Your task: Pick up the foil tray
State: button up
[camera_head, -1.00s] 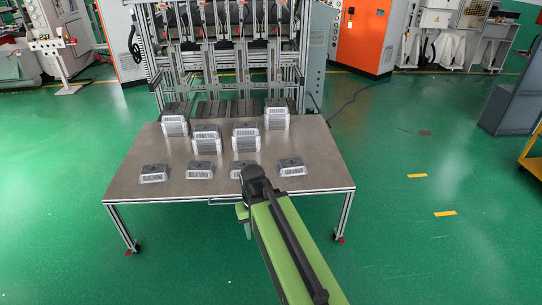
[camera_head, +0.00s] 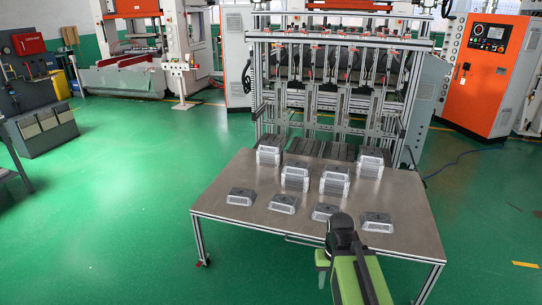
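Several foil trays stand on a grey metal table (camera_head: 228,217). Low single trays or short piles form a front row: one at the left (camera_head: 241,197), one beside it (camera_head: 283,203), one near the middle (camera_head: 325,211) and one at the right (camera_head: 377,222). Taller silver stacks stand behind them, among them a left back stack (camera_head: 271,150), a middle stack (camera_head: 335,180) and a right back stack (camera_head: 370,162). My green and black arm rises from the bottom to the table's front edge, near the two right front trays.
A metal frame machine (camera_head: 340,90) stands right behind the table. An orange cabinet (camera_head: 485,75) is at the back right, and a grey workbench (camera_head: 45,125) at the far left. The green floor (camera_head: 110,220) left of the table is clear.

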aim_at(378, 222)
jog(key=z, duration=2.25)
jog(key=i, duration=3.2)
jog(key=u, duration=5.45)
jog(key=i, duration=0.1)
jog(key=z, duration=2.6)
jog(key=k, duration=0.15)
jog(key=u, duration=1.25)
